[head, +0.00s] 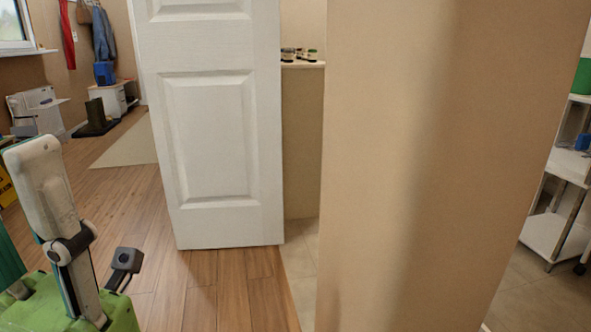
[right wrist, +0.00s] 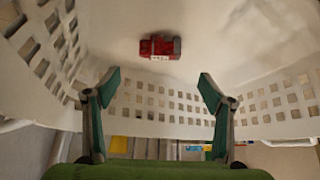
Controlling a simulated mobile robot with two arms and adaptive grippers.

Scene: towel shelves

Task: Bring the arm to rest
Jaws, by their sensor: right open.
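My right gripper (right wrist: 158,88) shows in the right wrist view with its two teal-padded fingers wide apart. It is open, with nothing between the fingers. A white basket with square holes (right wrist: 270,100) fills much of that view in front of the fingers. In the head view, part of my left gripper (head: 22,215) stands at the lower left edge, with a white finger, a black joint and a green palm. The picture edge cuts it off, so its opening is unclear. My right arm does not show in the head view.
A red item (right wrist: 160,46) lies in the basket. A white panelled door (head: 215,135) stands ajar ahead. A beige wall (head: 430,170) blocks the right centre. A shelf rack (head: 550,235) stands at far right. Wooden floor (head: 130,205) is clear between my left gripper and the door.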

